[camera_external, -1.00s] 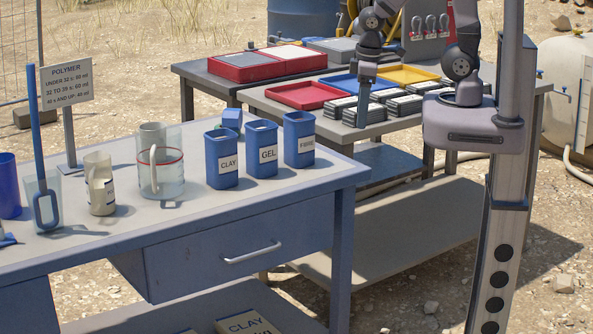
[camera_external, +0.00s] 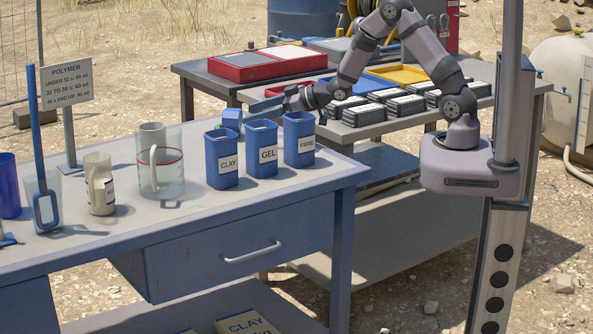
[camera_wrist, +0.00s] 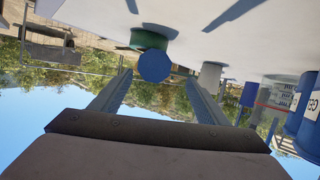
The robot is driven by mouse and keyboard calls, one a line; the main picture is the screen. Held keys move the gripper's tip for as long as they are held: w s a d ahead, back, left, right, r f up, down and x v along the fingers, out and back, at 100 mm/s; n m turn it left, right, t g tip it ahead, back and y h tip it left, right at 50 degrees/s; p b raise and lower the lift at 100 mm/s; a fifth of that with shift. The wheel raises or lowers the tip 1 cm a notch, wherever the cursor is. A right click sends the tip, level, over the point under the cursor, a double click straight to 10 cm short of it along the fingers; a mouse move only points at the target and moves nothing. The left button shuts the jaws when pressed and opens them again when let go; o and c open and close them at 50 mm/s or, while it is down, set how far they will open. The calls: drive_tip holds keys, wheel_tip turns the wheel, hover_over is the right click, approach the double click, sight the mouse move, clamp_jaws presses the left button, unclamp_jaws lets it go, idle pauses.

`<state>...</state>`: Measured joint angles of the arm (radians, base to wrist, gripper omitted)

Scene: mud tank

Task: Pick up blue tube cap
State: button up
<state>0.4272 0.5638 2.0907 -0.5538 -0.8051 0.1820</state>
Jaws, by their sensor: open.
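The blue tube cap (camera_wrist: 154,66) shows as a round blue face with a green part behind it in the wrist view, which is upside down. In the external view the blue cap (camera_external: 232,119) lies at the back of the blue-grey workbench, behind the CLAY and GEL bins. My gripper (camera_external: 262,108) is just right of the cap in that view, low and roughly level. In the wrist view my gripper (camera_wrist: 159,77) is open and empty, its two fingers apart, with the cap ahead between them. I see no contact with the cap.
Blue bins marked CLAY (camera_external: 222,160), GEL (camera_external: 262,150) and FIBRE (camera_external: 299,140) stand close in front of my gripper. The bench front (camera_external: 270,205) is clear.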

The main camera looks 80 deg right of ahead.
sight(243, 117)
drive_tip(key=shift+w+d+f+m+t+b, duration=0.3)
drive_tip(key=shift+d+f+t+b, duration=0.1)
drive_tip(key=shift+d+t, duration=0.2)
drive_tip(key=shift+d+r, duration=0.1)
drive_tip(key=shift+r, duration=0.05)
drive_tip(key=shift+p+x, duration=0.85)
drive_tip(key=shift+x, duration=2.85)
drive_tip(key=c, duration=1.2)
drive_tip(key=shift+r, duration=0.1)
